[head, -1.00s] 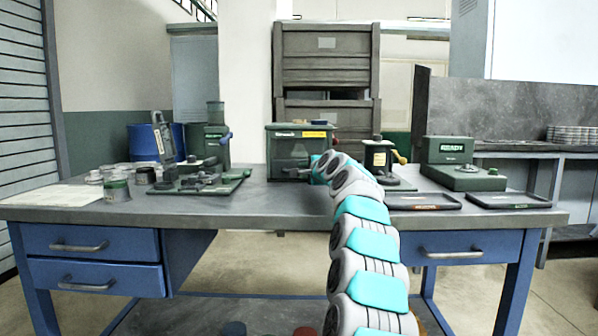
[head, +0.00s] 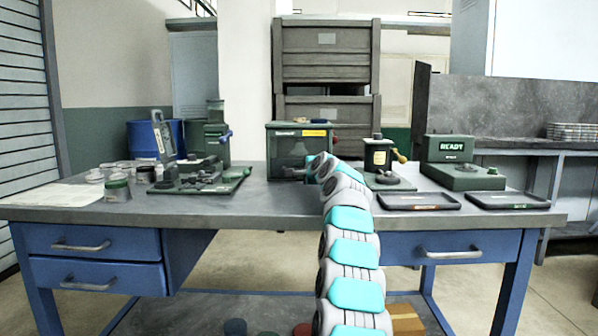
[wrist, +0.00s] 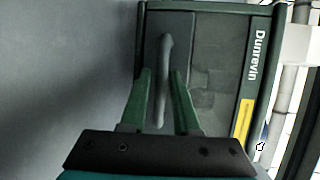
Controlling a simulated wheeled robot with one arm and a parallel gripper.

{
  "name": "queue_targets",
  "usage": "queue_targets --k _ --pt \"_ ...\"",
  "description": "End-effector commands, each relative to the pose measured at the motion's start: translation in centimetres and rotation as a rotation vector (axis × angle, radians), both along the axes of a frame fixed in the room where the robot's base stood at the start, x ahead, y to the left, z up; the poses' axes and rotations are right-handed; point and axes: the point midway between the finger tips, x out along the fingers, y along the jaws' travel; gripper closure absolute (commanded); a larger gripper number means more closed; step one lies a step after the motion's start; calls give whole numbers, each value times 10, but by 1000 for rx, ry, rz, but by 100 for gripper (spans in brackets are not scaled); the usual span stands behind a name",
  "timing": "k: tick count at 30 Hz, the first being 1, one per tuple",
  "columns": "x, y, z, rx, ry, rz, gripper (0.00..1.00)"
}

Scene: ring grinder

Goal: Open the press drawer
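The press is probably the dark green box (head: 284,150) with a clear front, a white name label and a yellow sticker, standing at the back middle of the bench. In the wrist view its front (wrist: 209,65) appears turned on its side, reading "Dunrevin". A grey bar handle (wrist: 164,75) is on the front panel. My gripper (wrist: 160,75) is open, with one green finger on each side of the handle; I cannot tell whether either touches it. No drawer gap shows.
A green machine with a lever (head: 211,140) and a green tray of parts (head: 232,183) stand left. A small green device (head: 377,157), two dark trays (head: 420,206) and a "READY" unit (head: 450,165) stand right. The bench front (head: 260,212) is mostly clear.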

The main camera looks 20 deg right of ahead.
Motion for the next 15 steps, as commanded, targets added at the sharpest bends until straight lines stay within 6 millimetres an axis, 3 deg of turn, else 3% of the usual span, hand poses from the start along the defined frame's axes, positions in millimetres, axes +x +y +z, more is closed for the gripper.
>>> queue_targets --k 1,8,15 --pt "0 0 0 0 0 0 75" --pt "0 0 0 0 0 0 100" --pt "0 0 0 -1 1 0 100"
